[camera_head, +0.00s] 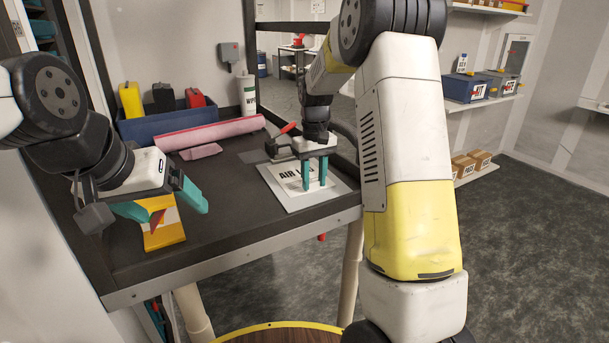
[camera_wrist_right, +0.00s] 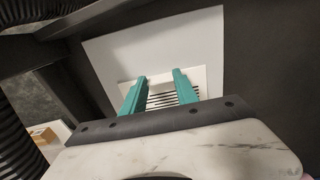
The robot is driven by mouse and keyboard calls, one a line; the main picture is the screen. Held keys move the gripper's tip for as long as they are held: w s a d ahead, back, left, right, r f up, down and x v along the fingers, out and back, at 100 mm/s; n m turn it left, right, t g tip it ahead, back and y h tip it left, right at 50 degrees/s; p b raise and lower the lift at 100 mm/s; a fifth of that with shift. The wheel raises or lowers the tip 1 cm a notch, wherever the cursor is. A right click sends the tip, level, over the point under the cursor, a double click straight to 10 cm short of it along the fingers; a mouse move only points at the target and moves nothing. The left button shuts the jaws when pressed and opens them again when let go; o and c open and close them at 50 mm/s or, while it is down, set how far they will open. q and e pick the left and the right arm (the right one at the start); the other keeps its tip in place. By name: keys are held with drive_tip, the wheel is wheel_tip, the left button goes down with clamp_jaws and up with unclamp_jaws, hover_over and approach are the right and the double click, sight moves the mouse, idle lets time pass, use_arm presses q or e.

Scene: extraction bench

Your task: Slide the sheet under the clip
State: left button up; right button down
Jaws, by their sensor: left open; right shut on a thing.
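The white sheet (camera_head: 284,177) with black print lies on a pale grey board (camera_head: 294,207) near the bench's right front corner. My right gripper (camera_head: 314,188) points down onto the sheet, its teal fingers a little apart and shut on it. The right wrist view shows the sheet (camera_wrist_right: 160,79) between the fingers (camera_wrist_right: 161,84), with the board (camera_wrist_right: 150,45) around it. A red-handled dark piece (camera_head: 287,128) stands behind the right gripper, partly hidden; I cannot tell if it is the clip. My left gripper (camera_head: 163,208) is open, above a yellow packet (camera_head: 164,238).
A blue bin (camera_head: 165,124) with yellow, black and red items stands at the back left. A pink roll (camera_head: 210,133) and a pink folded cloth (camera_head: 201,151) lie before it. A white wipes canister (camera_head: 248,96) stands at the back.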

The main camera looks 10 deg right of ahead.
drive_tip(key=shift+f, duration=0.1)
drive_tip(key=c, duration=0.9)
unclamp_jaws()
drive_tip(key=shift+o, duration=0.2)
wheel_tip(320, 180, up, 7)
drive_tip(key=shift+r, duration=0.15)
drive_tip(key=s+r+m+t+y, duration=0.15)
drive_tip(key=s+r, duration=0.25)
drive_tip(key=s, duration=0.4)
drive_tip(key=s+r+t, duration=0.2)
drive_tip(key=s+r, duration=0.3)
drive_tip(key=s, duration=0.2)
drive_tip(key=s+a+f+m+t, duration=0.1)
drive_tip(key=s+f+t, duration=0.1)
drive_tip(key=s, duration=1.1)
drive_tip(key=shift+t+y, duration=0.35)
